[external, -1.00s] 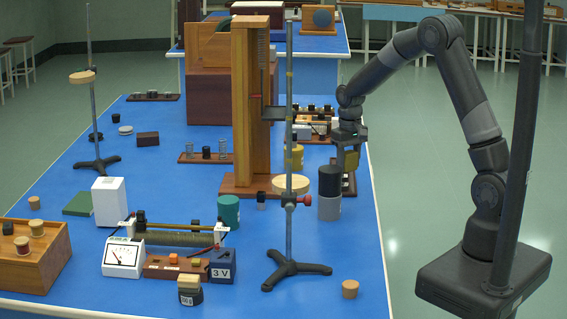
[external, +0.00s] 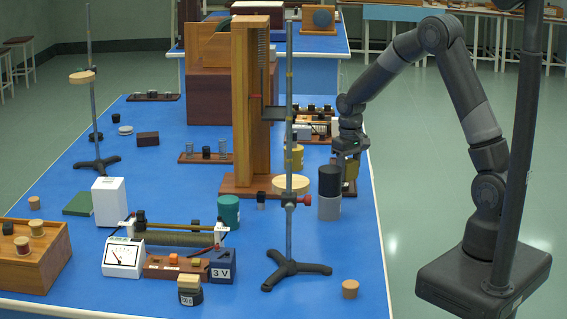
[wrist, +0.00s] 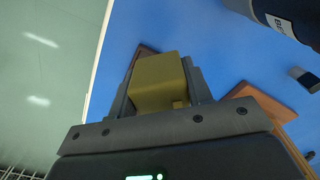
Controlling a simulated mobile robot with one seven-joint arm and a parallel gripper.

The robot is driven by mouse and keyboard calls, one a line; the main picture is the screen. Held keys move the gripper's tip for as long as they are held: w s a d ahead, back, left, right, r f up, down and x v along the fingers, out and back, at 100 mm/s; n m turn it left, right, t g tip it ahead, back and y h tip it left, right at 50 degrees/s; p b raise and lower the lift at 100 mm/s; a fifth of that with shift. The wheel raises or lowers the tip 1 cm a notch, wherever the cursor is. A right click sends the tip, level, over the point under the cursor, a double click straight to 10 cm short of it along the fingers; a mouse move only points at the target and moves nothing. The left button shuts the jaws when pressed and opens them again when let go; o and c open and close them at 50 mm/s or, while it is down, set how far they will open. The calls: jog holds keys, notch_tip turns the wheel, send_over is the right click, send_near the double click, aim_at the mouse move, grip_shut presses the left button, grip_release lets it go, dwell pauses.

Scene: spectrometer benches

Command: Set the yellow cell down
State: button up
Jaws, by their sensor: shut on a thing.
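The yellow cell (wrist: 158,84) is a mustard-yellow block between the two fingers of my gripper (wrist: 160,75) in the wrist view. In the external view my gripper (external: 347,155) points down at the right side of the blue bench, with the cell (external: 347,169) in it. The cell is low, over or beside a dark brown wooden base (wrist: 145,51) that is partly hidden by the cell. I cannot tell whether the cell touches what is under it.
A black cylinder (external: 329,180) on a grey cylinder (external: 329,208) stands just in front of the cell. A tall wooden column (external: 246,100) and a metal stand (external: 289,230) are to the left. The blue bench's (external: 366,230) right edge is close to my gripper.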

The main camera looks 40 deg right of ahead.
jog(key=w+a+r+m, duration=0.2)
jog(key=a+m, duration=0.2)
jog(key=a, duration=1.1)
jog(key=r+m, duration=0.1)
jog(key=m, duration=0.2)
send_over(279, 228)
jog(key=shift+r, duration=0.2)
notch_tip(279, 228, down, 10)
jog(key=shift+r, duration=0.2)
jog(key=shift+f, duration=0.1)
jog(key=shift+f, duration=0.15)
jog(key=o, duration=1.1)
jog(key=shift+c, duration=0.2)
